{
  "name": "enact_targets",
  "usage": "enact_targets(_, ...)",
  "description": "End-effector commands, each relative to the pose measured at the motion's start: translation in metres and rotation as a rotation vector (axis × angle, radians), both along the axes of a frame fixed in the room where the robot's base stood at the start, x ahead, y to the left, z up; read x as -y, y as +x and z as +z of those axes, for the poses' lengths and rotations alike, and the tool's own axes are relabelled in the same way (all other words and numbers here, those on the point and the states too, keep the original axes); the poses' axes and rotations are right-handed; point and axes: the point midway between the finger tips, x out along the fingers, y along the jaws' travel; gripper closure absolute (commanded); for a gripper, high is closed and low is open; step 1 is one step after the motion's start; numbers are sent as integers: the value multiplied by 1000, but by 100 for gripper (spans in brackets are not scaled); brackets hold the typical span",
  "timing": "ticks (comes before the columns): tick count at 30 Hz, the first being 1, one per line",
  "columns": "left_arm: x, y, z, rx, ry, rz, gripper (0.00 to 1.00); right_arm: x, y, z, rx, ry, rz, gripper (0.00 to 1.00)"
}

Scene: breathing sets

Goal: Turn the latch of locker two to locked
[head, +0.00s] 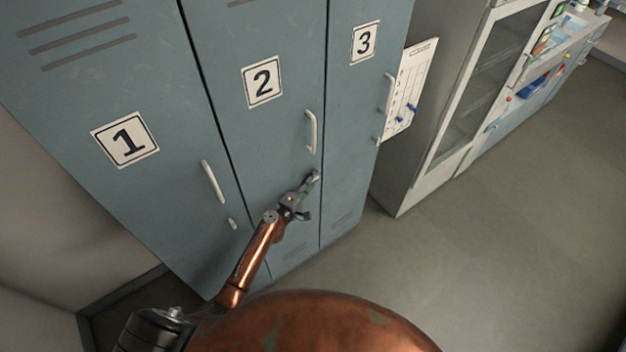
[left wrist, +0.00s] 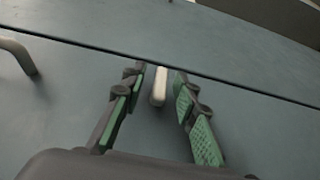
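Locker two (head: 265,130) is the middle blue-grey door, marked with a 2, and looks shut. Its pale latch (left wrist: 159,86) shows in the left wrist view, its long side roughly crosswise to the door seam. My left gripper (head: 312,178) is at this door, below the white handle (head: 311,132). In the left wrist view its two green-padded fingers (left wrist: 158,78) are open, one on each side of the latch, with a gap on both sides. In the head view the gripper hides most or all of the latch. My right gripper is not in view.
Locker one (head: 175,185) is at left and locker three (head: 350,85) at right, each with a handle and small latch. A paper chart (head: 410,90) hangs on the lockers' side. A glass-fronted cabinet (head: 440,130) stands further right. The floor (head: 480,250) at right is clear.

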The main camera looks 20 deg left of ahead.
Motion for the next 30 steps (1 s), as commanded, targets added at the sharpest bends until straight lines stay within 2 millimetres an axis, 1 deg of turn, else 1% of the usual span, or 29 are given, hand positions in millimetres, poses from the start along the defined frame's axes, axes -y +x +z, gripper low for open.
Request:
enact_targets(5, 0, 0, 0, 0, 0, 0, 73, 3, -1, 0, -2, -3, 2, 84)
enact_targets(15, 0, 0, 0, -1, 0, 0, 97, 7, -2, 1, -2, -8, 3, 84)
enact_targets(17, 0, 0, 0, -1, 0, 0, 100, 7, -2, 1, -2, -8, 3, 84)
enact_targets(26, 2, -1, -1, 0, -1, -1, 100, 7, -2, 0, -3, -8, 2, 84)
enact_targets(30, 1, 0, -2, 7, -6, 0, 100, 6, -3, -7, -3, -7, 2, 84)
